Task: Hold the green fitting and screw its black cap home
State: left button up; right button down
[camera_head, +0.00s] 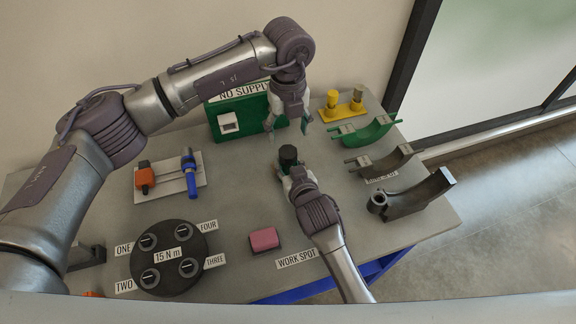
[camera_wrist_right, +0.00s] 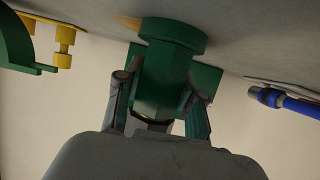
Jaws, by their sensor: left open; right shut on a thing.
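The green fitting (camera_wrist_right: 165,80) stands between the two fingers of my right gripper (camera_head: 288,176), which is shut on it. In the right wrist view its wide round flange is at the top of the picture, close to the grey surface. The black cap (camera_head: 288,154) is at the fitting's top end in the head view; how far it is threaded on cannot be told. My right gripper's fingers hide most of the fitting there. My left gripper (camera_head: 287,125) is open and empty, pointing down, beyond and above the cap, in front of the green panel.
The green "NO SUPPLY" panel (camera_head: 252,108) stands at the back. Yellow (camera_head: 345,108), green (camera_head: 370,134) and dark (camera_head: 415,195) parts line the right side. A pink block (camera_head: 264,239) and a round black "15 N m" dial plate (camera_head: 168,283) are in front. Blue and orange tools lie left.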

aim_at(288, 151)
pick_arm(q)
notch_tip(288, 151, down, 8)
jog(key=shift+r, duration=0.15)
dwell(0.4)
jog(key=c, duration=1.2)
jog(key=m, duration=1.1)
jog(key=shift+m, duration=0.3)
jog(key=m, duration=1)
jog(key=shift+m, duration=0.4)
jog(key=o, duration=1.4)
jog(key=shift+c, duration=0.2)
